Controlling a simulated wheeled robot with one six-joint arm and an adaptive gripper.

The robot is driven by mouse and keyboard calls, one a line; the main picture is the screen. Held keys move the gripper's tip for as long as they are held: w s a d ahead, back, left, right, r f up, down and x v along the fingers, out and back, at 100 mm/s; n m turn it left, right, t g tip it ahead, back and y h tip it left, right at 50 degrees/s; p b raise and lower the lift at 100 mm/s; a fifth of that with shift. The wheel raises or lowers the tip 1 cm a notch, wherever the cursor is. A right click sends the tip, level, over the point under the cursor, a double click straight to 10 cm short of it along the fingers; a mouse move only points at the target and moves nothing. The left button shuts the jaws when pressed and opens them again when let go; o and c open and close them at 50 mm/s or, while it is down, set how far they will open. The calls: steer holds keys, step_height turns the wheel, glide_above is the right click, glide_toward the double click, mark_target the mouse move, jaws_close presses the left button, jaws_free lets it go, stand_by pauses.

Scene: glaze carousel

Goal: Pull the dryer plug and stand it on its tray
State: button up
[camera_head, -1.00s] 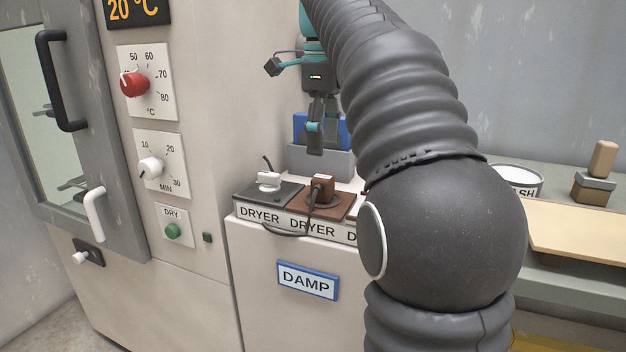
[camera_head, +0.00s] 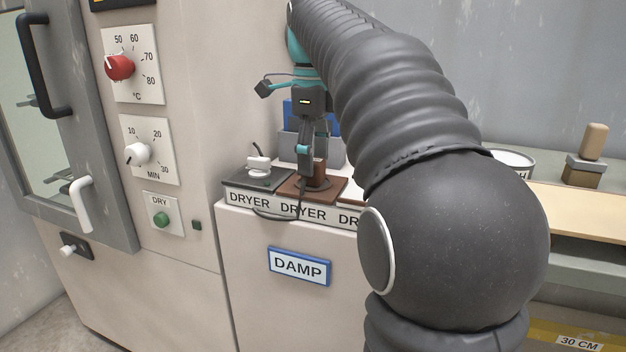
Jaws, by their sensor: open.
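Below a dark grey plate, the ledge front reads DRYER; a white plug (camera_head: 258,163) stands on that plate. Beside it a brown plug (camera_head: 319,171) stands upright on a brown plate (camera_head: 333,190), also labelled DRYER, with a dark cord hanging over the front edge. My gripper (camera_head: 307,168) points down at the brown plug, its fingers open. One finger covers part of the plug; I cannot tell whether they touch. A third label is partly hidden by my arm. I cannot tell which plate is the tray.
The kiln-like cabinet with a red knob (camera_head: 119,67), white knob (camera_head: 137,154) and green button (camera_head: 161,220) stands left. A blue-framed DAMP sign (camera_head: 299,266) is on the front below. A grey holder (camera_head: 328,148) stands behind the gripper. A bench with a board (camera_head: 590,214) lies right.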

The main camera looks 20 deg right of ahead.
steer(key=shift+f+b, duration=0.45)
steer(key=shift+f, duration=0.75)
steer(key=shift+r+p, duration=0.1)
steer(key=shift+p, duration=0.5)
stand_by(0.5)
jaws_close()
steer(key=shift+r+p, duration=1)
steer(key=shift+p, duration=0.1)
steer(key=shift+r, duration=0.15)
steer(key=shift+r, duration=1.75)
